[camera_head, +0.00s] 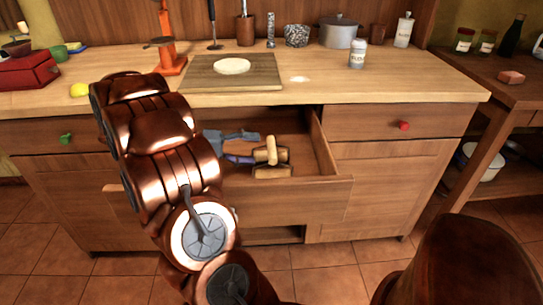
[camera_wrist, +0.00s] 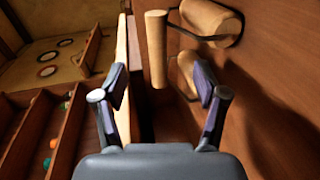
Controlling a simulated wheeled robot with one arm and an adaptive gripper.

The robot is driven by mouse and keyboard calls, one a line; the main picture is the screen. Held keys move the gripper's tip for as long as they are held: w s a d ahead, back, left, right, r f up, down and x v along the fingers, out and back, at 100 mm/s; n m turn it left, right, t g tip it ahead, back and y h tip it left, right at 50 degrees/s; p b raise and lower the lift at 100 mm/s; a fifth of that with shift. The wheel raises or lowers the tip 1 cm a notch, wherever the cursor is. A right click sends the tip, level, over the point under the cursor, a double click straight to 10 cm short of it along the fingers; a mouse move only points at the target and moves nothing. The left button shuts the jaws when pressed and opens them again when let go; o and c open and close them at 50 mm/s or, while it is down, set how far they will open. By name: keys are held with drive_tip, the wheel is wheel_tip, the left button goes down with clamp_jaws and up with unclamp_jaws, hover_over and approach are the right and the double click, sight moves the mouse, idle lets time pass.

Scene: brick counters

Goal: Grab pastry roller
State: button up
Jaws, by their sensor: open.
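The pastry roller (camera_head: 272,150) is pale wood, with a small and a larger cylinder joined by a dark bent frame. It lies in the open drawer (camera_head: 333,185), right of my gripper (camera_head: 243,147). In the wrist view the roller (camera_wrist: 156,45) shows at the top, beyond the fingertips, with its larger cylinder to the right. My arm hides the drawer's left part in the head view.
The counter above bears a board (camera_head: 210,84) with dough, a red stand (camera_head: 171,65), a pot (camera_head: 340,32) and a white shaker (camera_head: 358,54). The drawer's walls rise close around my gripper. A side table (camera_head: 495,72) stands at the right.

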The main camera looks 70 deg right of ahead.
sight(262, 156)
drive_tip(key=shift+f+b+x, duration=0.15)
drive_tip(key=shift+b+x, duration=0.15)
drive_tip(key=shift+x, duration=0.55)
drive_tip(key=shift+f+b+x, duration=0.15)
drive_tip(key=shift+b+x, duration=0.15)
drive_tip(key=shift+x, duration=1.7)
drive_tip(key=shift+d, duration=0.1)
drive_tip(key=shift+c, duration=0.4)
drive_tip(key=shift+f, duration=0.1)
clamp_jaws()
